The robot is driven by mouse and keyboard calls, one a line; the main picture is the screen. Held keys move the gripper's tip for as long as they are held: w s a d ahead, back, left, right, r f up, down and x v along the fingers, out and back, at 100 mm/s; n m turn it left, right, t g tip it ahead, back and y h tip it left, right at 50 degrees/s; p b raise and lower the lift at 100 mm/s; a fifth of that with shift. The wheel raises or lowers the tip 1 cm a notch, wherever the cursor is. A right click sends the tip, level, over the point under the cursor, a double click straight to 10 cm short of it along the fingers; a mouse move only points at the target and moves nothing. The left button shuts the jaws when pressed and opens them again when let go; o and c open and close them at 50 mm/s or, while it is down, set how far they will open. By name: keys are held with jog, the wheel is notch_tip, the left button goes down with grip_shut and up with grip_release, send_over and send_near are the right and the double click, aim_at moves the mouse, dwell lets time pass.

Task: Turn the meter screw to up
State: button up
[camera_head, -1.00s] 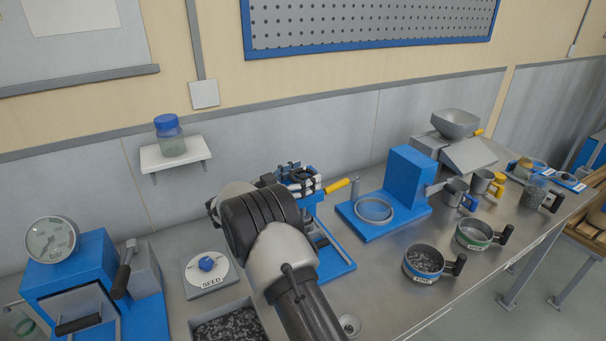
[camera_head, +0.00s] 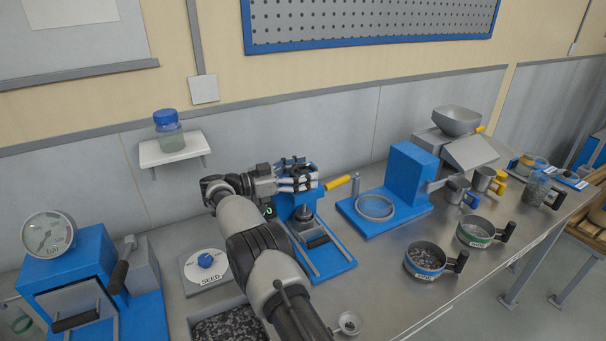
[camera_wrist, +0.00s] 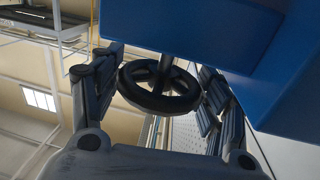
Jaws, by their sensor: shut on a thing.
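A black spoked handwheel (camera_wrist: 187,92), which looks like the meter screw, sits on a shaft below a blue housing (camera_wrist: 195,28) in the wrist view. My gripper (camera_wrist: 160,80) has a finger on each side of its rim and is shut on it. In the head view my gripper (camera_head: 300,179) is at the top of a blue stand (camera_head: 330,258) and hides the wheel there. No mark showing the screw's setting is visible.
A yellow handle (camera_head: 338,183) sticks out just right of my gripper. A blue press with a ring (camera_head: 374,207) stands further right. A SEED dial with a blue knob (camera_head: 205,260) is left of my arm. Metal cups (camera_head: 425,260) stand at the right front.

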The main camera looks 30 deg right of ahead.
aim_at(304, 170)
jog(key=shift+d+r, duration=0.1)
jog(key=shift+r, duration=0.15)
jog(key=o, duration=0.8)
jog(key=shift+d, duration=0.1)
jog(key=shift+o, duration=1.3)
jog(key=shift+f, duration=0.15)
notch_tip(304, 170, up, 10)
